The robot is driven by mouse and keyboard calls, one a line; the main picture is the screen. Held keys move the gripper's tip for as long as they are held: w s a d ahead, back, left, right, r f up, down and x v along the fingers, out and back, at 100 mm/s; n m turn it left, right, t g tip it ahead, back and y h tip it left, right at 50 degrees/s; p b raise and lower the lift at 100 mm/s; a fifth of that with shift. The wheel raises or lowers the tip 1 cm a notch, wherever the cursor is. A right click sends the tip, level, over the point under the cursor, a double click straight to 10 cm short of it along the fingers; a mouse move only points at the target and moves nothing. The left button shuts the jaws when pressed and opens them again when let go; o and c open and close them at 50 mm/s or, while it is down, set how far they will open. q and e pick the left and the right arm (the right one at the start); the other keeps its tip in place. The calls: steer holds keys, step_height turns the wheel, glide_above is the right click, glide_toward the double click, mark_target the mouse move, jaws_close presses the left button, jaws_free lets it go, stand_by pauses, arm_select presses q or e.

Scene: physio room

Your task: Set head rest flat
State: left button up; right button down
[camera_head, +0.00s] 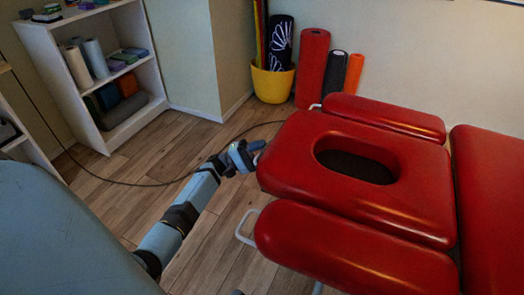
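The head rest (300,165) is a red padded section with an oval face hole (355,166), at the head end of the red treatment table (492,200). Its top looks close to level, but I cannot tell its exact tilt from this angle. My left gripper (248,154) is just left of the head rest's outer end, near its edge. I cannot tell whether it touches the rest. Its fingers are small and seen at an angle, so their opening is unclear. No object shows in them. My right gripper is not in view.
Red side pads (350,255) flank the head rest, with a white metal handle (242,228) by the near one. A yellow bucket (272,84) and upright rolls (312,68) stand by the wall. A white shelf (45,45) is at upper left. A dark cable (130,184) crosses the wooden floor.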

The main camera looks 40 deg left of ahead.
arm_select(q)
steer(key=shift+a, duration=0.15)
